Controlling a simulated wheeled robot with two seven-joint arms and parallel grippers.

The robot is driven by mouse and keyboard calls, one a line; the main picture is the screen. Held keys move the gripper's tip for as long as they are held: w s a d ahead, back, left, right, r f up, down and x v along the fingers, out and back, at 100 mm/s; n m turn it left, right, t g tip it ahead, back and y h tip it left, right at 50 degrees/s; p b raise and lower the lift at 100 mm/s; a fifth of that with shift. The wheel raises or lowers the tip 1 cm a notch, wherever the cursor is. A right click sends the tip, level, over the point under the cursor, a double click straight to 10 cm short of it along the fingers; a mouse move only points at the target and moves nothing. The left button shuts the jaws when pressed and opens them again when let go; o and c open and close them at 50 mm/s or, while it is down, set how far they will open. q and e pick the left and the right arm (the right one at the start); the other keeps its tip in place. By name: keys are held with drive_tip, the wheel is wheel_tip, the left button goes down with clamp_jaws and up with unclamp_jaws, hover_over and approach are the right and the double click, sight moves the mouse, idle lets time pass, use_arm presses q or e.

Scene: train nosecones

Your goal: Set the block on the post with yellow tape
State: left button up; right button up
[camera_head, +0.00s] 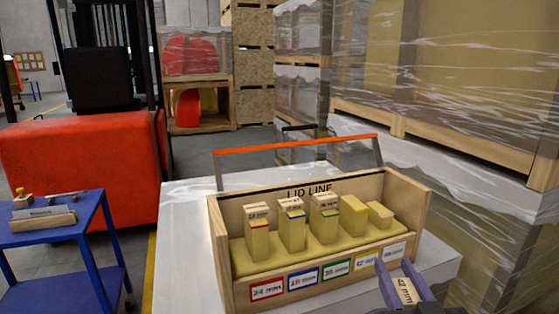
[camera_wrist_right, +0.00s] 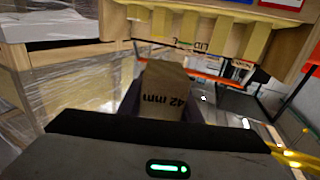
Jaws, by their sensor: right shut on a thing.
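The block marked "42 mm" (camera_head: 406,291) is held between the purple fingers of my right gripper (camera_head: 404,285), at the front right corner of the wooden box. It shows large in the right wrist view (camera_wrist_right: 163,92), with its lettering upside down. The post behind the yellow-edged label (camera_head: 365,259) is the fourth from the left (camera_head: 352,216); no tape can be made out on it. The held block is in front of and to the right of this post, apart from it. My left gripper is out of view.
The wooden box (camera_head: 219,241), marked "LID LINE", stands on a pale table (camera_head: 182,232). Its left three posts carry labelled blocks above red, blue and green tape. A shorter post (camera_head: 380,216) stands at right. A blue cart (camera_head: 55,238) and wrapped crates flank the table.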

drive_tip(key=s+f, duration=0.3)
drive_tip(key=s, duration=0.4)
drive_tip(key=s+f, duration=0.3)
drive_tip(key=s, duration=0.5)
drive_tip(key=shift+s+a+f, duration=0.2)
drive_tip(key=shift+f, duration=0.15)
